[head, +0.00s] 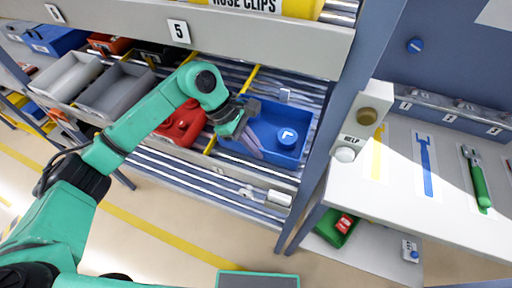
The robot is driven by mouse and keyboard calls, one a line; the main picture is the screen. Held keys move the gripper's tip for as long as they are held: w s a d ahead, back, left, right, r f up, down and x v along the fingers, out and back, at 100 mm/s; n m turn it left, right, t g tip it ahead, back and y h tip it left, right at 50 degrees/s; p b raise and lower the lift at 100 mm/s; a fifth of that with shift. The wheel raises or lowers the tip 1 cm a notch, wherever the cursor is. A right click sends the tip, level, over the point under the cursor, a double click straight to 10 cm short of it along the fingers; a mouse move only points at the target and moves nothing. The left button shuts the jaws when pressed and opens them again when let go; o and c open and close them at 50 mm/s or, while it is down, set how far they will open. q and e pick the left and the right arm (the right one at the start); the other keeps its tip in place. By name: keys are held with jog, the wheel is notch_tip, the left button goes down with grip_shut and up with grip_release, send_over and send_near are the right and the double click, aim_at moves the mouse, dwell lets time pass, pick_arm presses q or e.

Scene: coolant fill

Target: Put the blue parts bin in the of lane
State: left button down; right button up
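The blue parts bin (298,152) sits on the sloped roller rack, in the lane right of a yellow divider, near the blue post. A round blue piece with a white mark (287,138) lies in it. My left gripper (239,122) is at the bin's left side, overlapping its left rim in the head view. Its dark fingers are small and partly hidden by the wrist, so I cannot tell whether they are apart or touch the bin. My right gripper is out of view.
A red container (181,124) stands in the lane to the left, behind my arm. Grey bins (114,90) stand further left. A shelf beam marked 5 (178,32) runs above. The blue post (338,118) and a white workbench (420,215) with tools are to the right.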

pick_arm(q)
jog(key=c, duration=1)
grip_release()
jog(key=shift+o, duration=0.2)
jog(key=shift+a+r+b, duration=0.25)
jog(key=shift+r+b, duration=0.05)
jog(key=shift+b, duration=0.15)
jog(key=shift+w+a+r+b, duration=0.2)
jog(key=shift+a+r+b, duration=0.65)
jog(key=shift+a, duration=0.1)
jog(key=a+b, duration=0.1)
jog(key=a, duration=0.2)
jog(key=w+a+b, duration=0.1)
jog(key=a, duration=0.2)
jog(key=a+b, duration=0.1)
jog(key=a, duration=0.3)
jog(key=shift+w, duration=0.3)
jog(key=shift+a+r, duration=0.15)
jog(key=shift+a, duration=0.35)
